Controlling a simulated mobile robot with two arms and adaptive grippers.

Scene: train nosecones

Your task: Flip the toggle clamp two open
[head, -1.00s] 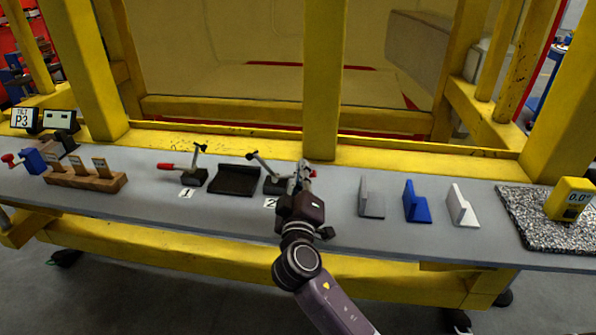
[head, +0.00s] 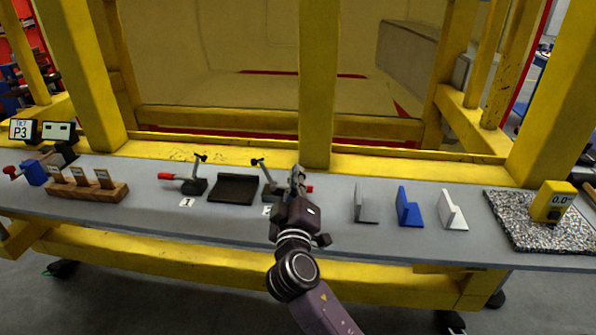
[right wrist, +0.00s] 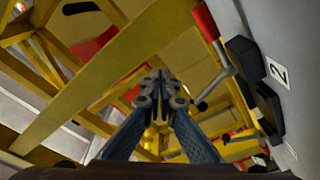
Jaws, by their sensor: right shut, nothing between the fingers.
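Toggle clamp two (head: 269,192) stands on the grey table beside the label "2", right of the black plate. Its black-tipped arm (head: 262,169) stands raised, and its red handle (head: 309,189) points right, low and nearly level. My right gripper (head: 297,172) is in front of the clamp and hides its middle. In the right wrist view, the shut, empty fingertips (right wrist: 156,80) are left of the clamp's red handle (right wrist: 206,23) and metal lever, apparently apart from them. The label "2" (right wrist: 277,73) is at the right. My left gripper is not in view.
Clamp one (head: 192,186) stands left of the black plate (head: 234,188), its red handle pointing left. Grey, blue (head: 409,207) and white brackets stand to the right. A yellow post (head: 318,90) rises behind clamp two. A wooden block (head: 88,190) lies at the left.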

